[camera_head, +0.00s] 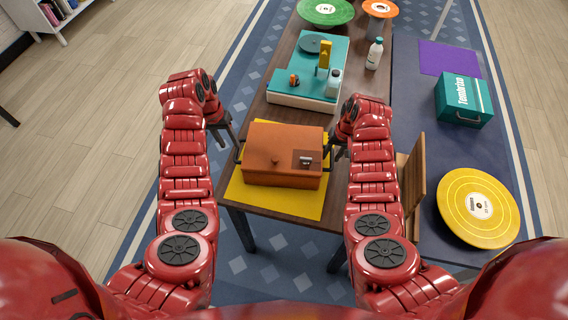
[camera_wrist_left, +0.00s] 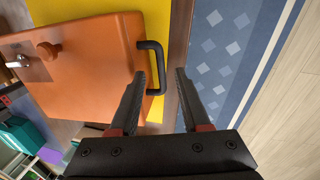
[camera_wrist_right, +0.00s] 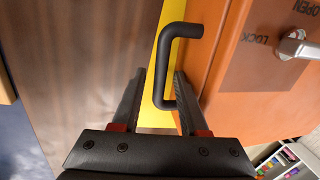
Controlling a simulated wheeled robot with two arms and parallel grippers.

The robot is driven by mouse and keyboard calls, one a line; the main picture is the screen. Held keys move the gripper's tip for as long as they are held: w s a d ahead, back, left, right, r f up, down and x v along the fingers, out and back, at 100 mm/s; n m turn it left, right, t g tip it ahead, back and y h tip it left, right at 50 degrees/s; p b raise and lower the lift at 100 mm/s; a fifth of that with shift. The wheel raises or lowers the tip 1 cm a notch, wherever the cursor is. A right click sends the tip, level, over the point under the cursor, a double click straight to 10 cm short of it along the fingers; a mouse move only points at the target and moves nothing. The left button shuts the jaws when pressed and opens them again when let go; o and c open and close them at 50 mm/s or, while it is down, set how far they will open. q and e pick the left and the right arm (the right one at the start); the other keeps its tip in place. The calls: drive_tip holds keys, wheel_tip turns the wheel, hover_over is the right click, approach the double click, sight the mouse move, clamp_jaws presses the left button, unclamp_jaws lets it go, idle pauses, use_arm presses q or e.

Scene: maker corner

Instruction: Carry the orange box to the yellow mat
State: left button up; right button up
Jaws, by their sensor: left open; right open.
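The orange box (camera_head: 284,155) rests on the yellow mat (camera_head: 240,194) at the near end of the brown table. Its lid is closed, with a knob and a metal latch. My left gripper (camera_head: 233,140) is open at the box's left side. In the left wrist view, a black side handle (camera_wrist_left: 158,72) appears between its open fingertips (camera_wrist_left: 160,72). My right gripper (camera_head: 335,146) is open at the box's right side. In the right wrist view, the other black handle (camera_wrist_right: 160,70) appears between the fingertips. Neither gripper is closed on a handle.
A teal and white machine (camera_head: 302,102) stands behind the box, with a white bottle (camera_head: 374,54) beyond. Green (camera_head: 325,10) and orange (camera_head: 380,8) discs are at the far end. A wooden chair (camera_head: 413,178), teal case (camera_head: 464,101) and yellow disc (camera_head: 478,225) are right.

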wheel_tip(320, 180, up, 12)
drive_tip(key=d, duration=0.2)
drive_tip(key=shift+d+f, duration=0.1)
idle(0.5)
